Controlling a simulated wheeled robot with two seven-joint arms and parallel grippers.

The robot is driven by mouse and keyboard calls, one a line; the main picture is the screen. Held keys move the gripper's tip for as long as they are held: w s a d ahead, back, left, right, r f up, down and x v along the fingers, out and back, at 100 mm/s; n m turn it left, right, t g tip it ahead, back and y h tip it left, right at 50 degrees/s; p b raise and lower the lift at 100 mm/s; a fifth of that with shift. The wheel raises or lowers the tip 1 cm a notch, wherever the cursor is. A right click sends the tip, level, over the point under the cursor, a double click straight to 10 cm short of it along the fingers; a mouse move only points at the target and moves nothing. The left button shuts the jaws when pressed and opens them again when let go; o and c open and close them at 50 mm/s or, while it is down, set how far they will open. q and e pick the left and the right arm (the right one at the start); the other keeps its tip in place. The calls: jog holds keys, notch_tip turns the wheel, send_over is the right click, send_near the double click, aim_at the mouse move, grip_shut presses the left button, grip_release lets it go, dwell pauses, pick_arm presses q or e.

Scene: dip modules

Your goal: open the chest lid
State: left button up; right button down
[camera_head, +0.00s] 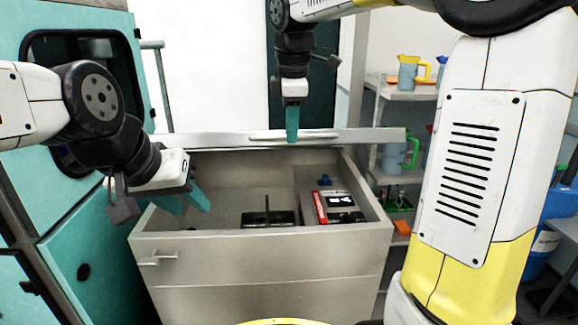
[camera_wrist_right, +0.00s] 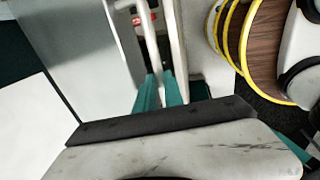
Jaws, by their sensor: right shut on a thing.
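The grey metal chest (camera_head: 260,262) stands in front of me with its inside open to view. Its lid (camera_head: 375,136) is raised at the back and shows as a narrow strip with a long pale handle (camera_head: 265,136). My right gripper (camera_head: 292,136) is shut on the handle. In the right wrist view its teal fingers (camera_wrist_right: 160,92) close at the handle bar (camera_wrist_right: 151,40), beside the grey lid panel (camera_wrist_right: 85,50). My left gripper (camera_head: 186,206) is open and empty over the chest's left side.
Inside the chest lie a black device (camera_head: 267,218) and a red-and-black device (camera_head: 338,207). A shelf (camera_head: 386,90) with jugs stands behind to the right. A teal cabinet (camera_head: 85,240) stands close on the left.

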jog(key=w+r, duration=0.9)
jog(key=r, duration=0.3)
jog(key=shift+d+f, duration=0.1)
pick_arm(q)
jog(key=shift+w, duration=0.1)
jog(key=c, duration=0.5)
jog(key=shift+w+r+m, duration=0.2)
jog(key=shift+r+m, duration=0.05)
jog(key=shift+m, duration=0.25)
grip_shut()
jog(key=w+d+r+m+t+y, duration=0.1)
jog(key=w+d+r+m, duration=0.5)
jog(key=m, duration=0.5)
jog(key=w+d+r+m+t, duration=0.1)
jog(key=w+r+m, duration=0.3)
jog(key=r+m, duration=0.55)
jog(key=w+d+r+m+t+y, duration=0.1)
jog(key=w+d+r+m, duration=0.35)
jog(key=m, duration=0.95)
jog(key=x, duration=1)
jog(key=shift+w+a+r, duration=0.1)
jog(key=shift+w+r, duration=0.55)
jog(key=shift+r, duration=0.25)
jog(key=shift+w+a+r, duration=0.1)
jog(key=shift+w+r, duration=0.55)
jog(key=shift+r, duration=0.2)
pick_arm(e)
jog(key=shift+s, duration=0.1)
